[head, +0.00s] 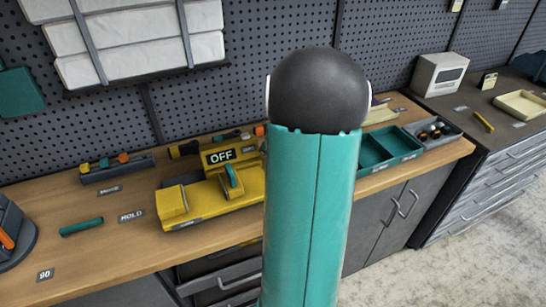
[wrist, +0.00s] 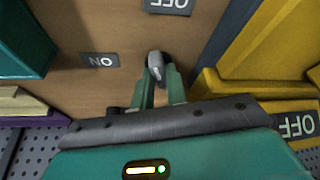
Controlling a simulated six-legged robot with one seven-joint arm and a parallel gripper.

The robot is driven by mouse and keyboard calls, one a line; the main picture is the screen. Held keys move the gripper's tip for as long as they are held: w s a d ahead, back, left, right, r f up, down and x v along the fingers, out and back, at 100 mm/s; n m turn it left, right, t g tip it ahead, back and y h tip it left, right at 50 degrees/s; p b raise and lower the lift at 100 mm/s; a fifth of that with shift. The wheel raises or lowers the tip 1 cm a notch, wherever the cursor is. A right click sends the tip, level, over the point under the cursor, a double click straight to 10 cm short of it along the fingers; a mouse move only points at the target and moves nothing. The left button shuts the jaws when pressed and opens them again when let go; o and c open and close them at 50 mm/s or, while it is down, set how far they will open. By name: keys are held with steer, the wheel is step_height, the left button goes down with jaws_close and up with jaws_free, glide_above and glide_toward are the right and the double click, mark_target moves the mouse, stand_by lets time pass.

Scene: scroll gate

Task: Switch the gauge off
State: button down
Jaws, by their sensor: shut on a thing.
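My gripper (wrist: 160,76) points at the wooden bench in the wrist view. Its two teal fingers are shut on a small dark grey piece with a lighter face (wrist: 155,62); I cannot tell what it belongs to. An ON plate (wrist: 99,60) lies left of the fingertips and an OFF plate (wrist: 169,5) beyond them, both upside down. A yellow device (head: 240,202) with a teal knob (head: 231,178) and an OFF sign (head: 221,156) stands on the bench in the head view. My arm hides the gripper there. I cannot tell which thing is the gauge.
Yellow housing (wrist: 275,55) stands close on the right in the wrist view, and a teal box (wrist: 22,45) on the left. In the head view a teal tray (head: 388,150) is right of my arm. Bench space around the teal bar (head: 82,227) is mostly clear.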

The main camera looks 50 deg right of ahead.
steer(key=shift+m+h, duration=0.5)
steer(key=shift+m, duration=0.7)
steer(key=c, duration=1.4)
jaws_free()
steer(key=v, duration=1.3)
steer(key=shift+r+g, duration=0.3)
steer(key=shift+r, duration=0.2)
steer(key=shift+w+a, duration=0.1)
steer(key=shift+w, duration=0.05)
